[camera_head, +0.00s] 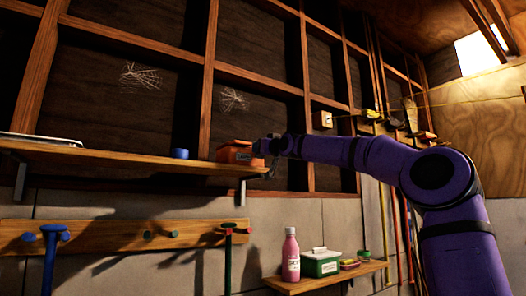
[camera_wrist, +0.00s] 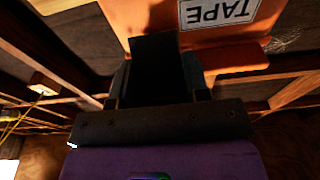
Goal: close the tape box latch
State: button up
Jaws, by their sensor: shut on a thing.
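The orange tape box (camera_head: 238,153) sits at the right end of the upper shelf. In the wrist view, the orange box (camera_wrist: 226,56) fills the upper middle, with its white TAPE label (camera_wrist: 219,11) upside down. My gripper (camera_head: 265,147) reaches the box's right side from the right. In the wrist view my gripper (camera_wrist: 157,70) is dark, with its fingers up against the box and shut on part of it. The latch cannot be made out; the fingers and shadow hide the contact, so I cannot tell how the latch stands.
The upper shelf (camera_head: 120,158) also holds a small blue round item (camera_head: 180,153) and a pale flat item (camera_head: 40,139). A lower shelf (camera_head: 325,281) holds a pink bottle (camera_head: 291,256) and a green box (camera_head: 320,263). Wall studs stand behind the tape box.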

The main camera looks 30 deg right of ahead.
jog(key=shift+w+r+g, duration=0.1)
jog(key=shift+g, duration=0.2)
jog(key=o, duration=0.9)
jog(key=shift+d, duration=0.1)
jog(key=shift+a, duration=0.2)
